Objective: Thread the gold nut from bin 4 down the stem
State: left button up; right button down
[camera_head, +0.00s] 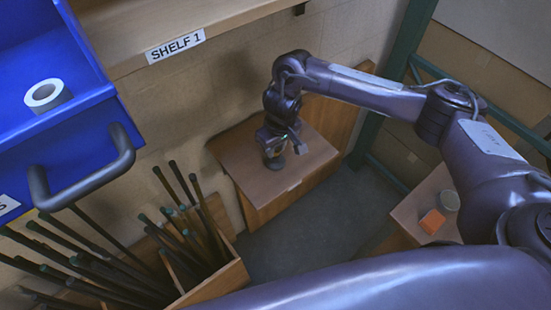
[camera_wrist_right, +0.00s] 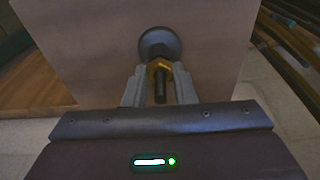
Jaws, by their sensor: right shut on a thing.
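The gold nut (camera_wrist_right: 160,66) sits between the fingertips of my right gripper (camera_wrist_right: 160,74) in the right wrist view. The gripper is shut on it. The dark stem (camera_wrist_right: 160,92) runs through or directly in front of the nut, its end toward the camera. A round grey base (camera_wrist_right: 154,43) lies behind the nut on the wooden top. In the head view my right gripper (camera_head: 272,146) points down over the brown wooden box (camera_head: 250,180), with the grey base (camera_head: 275,163) just under it. The nut is too small to make out there. My left gripper is not in view.
Several dark rods stand in a wooden crate (camera_head: 225,282).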

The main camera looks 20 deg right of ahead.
jog(key=shift+s+f+m+p, duration=0.3)
jog(key=shift+m+p, duration=0.2)
jog(key=shift+p, duration=0.2)
jog(key=shift+a+f+m, duration=0.1)
jog(key=shift+m, duration=0.7)
jog(key=m, duration=0.3)
jog(key=shift+a+h, duration=0.1)
jog(key=shift+h, duration=0.2)
jog(key=shift+m, duration=0.6)
jog(key=shift+m, duration=1.4)
jog(key=c, duration=1.6)
grip_release()
jog(key=shift+o, duration=1.2)
jog(key=shift+w, duration=0.15)
jog(key=shift+o, duration=0.2)
jog(key=shift+w+h, duration=0.15)
jog(key=shift+h, duration=0.15)
